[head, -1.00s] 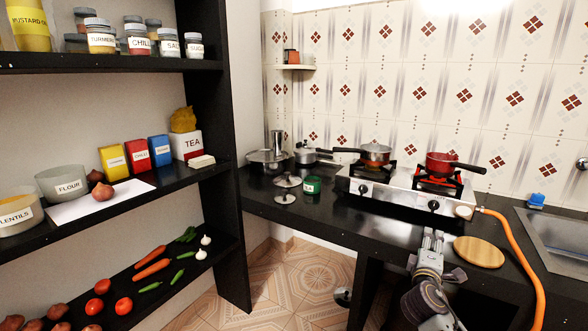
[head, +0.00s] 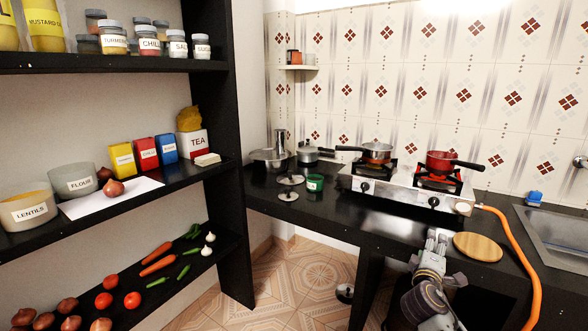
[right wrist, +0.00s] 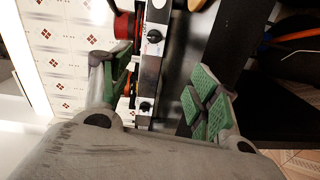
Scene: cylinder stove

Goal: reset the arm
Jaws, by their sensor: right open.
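My right gripper (head: 436,241) is in front of the counter edge, below the stove, and it is open and empty. In the right wrist view its green-padded fingers (right wrist: 160,90) stand apart with nothing between them. The steel stove (head: 402,190) is on the black counter beyond the gripper. A red pan (head: 440,161) sits on its right burner and a steel pan with a copper-coloured band (head: 376,152) on its left burner. The right burner glows red. My left gripper is not in view.
A round wooden board (head: 478,246) lies on the counter just right of my right gripper. An orange hose (head: 522,262) runs from the stove over the counter edge. A sink (head: 560,240) is at the right. Black shelves (head: 232,150) with food stand at the left.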

